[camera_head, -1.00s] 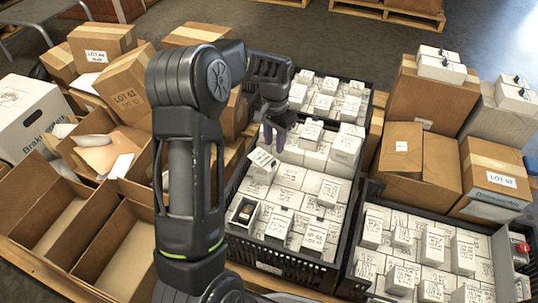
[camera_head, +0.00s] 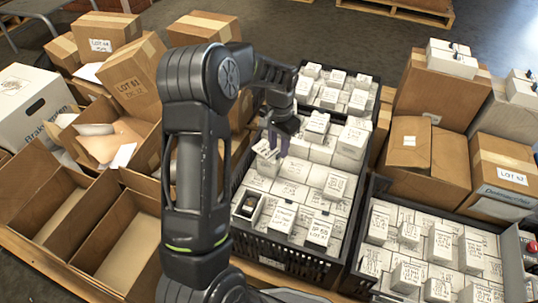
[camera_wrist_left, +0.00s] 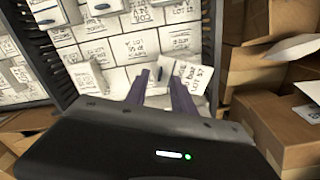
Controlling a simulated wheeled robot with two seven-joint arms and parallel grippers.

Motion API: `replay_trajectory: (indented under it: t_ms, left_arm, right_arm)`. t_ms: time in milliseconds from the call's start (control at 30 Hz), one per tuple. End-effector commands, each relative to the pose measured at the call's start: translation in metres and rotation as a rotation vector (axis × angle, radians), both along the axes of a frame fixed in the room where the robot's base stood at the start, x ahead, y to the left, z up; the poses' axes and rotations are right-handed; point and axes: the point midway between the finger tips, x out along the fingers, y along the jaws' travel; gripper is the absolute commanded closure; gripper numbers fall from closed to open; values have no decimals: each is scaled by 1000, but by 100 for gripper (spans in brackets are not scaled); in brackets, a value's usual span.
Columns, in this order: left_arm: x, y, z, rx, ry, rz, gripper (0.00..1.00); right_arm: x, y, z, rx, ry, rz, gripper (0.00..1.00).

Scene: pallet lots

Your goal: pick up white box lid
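The white box lid (camera_head: 265,151) lies tilted on the packed white boxes at the left side of the middle black crate. It also shows in the left wrist view (camera_wrist_left: 187,72), with printed lot text on it. My left gripper (camera_head: 279,145) is over the crate, right at the lid. In the left wrist view its two purple fingers (camera_wrist_left: 159,78) are apart, with their tips close to the lid's near left part; I cannot tell whether they touch it. An open white box (camera_head: 247,206) with a dark item inside sits nearer in the same crate. My right gripper is out of view.
The black crate (camera_head: 290,258) is packed with white boxes. Another black crate (camera_head: 367,185) stands at right. Open cardboard boxes (camera_head: 125,250) are at left, and closed cartons (camera_head: 425,155) at right. My left arm hides part of the middle.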

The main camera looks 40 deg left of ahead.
Motion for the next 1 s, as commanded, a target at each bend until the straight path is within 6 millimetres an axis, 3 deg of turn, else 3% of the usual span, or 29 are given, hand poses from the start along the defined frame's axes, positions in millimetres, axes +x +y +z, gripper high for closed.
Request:
replay_trajectory:
  t_ms: [33, 167, 767, 1000]
  left_arm:
    - [-1, 0, -13, 0, 1, 0, 70]
    - [0, 0, -24, 0, 1, 1, 70]
    - [0, 0, -23, 0, -1, 0, 70]
    - [0, 0, -23, 1, -1, 0, 87]
  right_arm:
    - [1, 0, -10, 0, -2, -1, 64]
    - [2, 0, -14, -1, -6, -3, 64]
    - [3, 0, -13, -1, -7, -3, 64]
    - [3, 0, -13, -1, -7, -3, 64]
